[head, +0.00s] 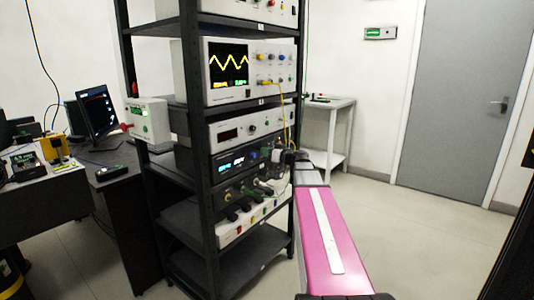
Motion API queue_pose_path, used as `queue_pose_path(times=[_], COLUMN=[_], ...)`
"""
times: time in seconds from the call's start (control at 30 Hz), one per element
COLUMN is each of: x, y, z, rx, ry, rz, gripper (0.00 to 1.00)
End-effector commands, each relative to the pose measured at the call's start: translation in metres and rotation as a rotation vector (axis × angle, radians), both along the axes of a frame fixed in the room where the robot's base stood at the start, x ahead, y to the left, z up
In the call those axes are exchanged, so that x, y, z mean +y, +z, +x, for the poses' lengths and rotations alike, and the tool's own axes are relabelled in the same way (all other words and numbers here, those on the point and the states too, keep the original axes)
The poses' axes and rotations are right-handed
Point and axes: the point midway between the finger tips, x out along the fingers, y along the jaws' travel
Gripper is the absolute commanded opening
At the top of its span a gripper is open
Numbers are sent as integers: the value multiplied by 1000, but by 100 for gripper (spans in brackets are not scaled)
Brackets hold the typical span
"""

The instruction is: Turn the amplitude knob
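My gripper (282,157) is small and dark at the end of my pink arm. It is at the right end of a black unit with lit displays (234,162) on the rack. I cannot tell whether its fingers touch anything or whether they are open. Above the black unit is a white unit with a dark display (230,134) and a dark knob (251,129). Knob labels are too small to read, so I cannot tell which knob is the amplitude knob. The gripper and arm hide part of the rack's right side.
The black rack (202,200) also holds an oscilloscope (229,70) with a yellow wave and a white lower box (240,225). A yellow cable (281,105) hangs near the gripper. A small white table (339,125) stands behind. The floor at right is clear.

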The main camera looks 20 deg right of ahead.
Motion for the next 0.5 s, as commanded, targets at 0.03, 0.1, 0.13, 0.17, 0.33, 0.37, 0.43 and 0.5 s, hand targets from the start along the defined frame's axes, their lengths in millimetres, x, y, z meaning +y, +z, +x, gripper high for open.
queue_pose_path(times=[0.03,0.1,0.13,0.17,0.33,0.37,0.43,0.5], x=[0,0,0,0,0,0,0,0], y=[0,0,0,0,0,0,0,0], z=[0,0,0,0,0,0,0,0], rx=[0,0,0,0,9,14,26,44], ry=[0,0,0,0,0,0,0,0], rz=[0,0,0,0,12,17,33,57], gripper=[4,0,0,0,0,0,0,0])
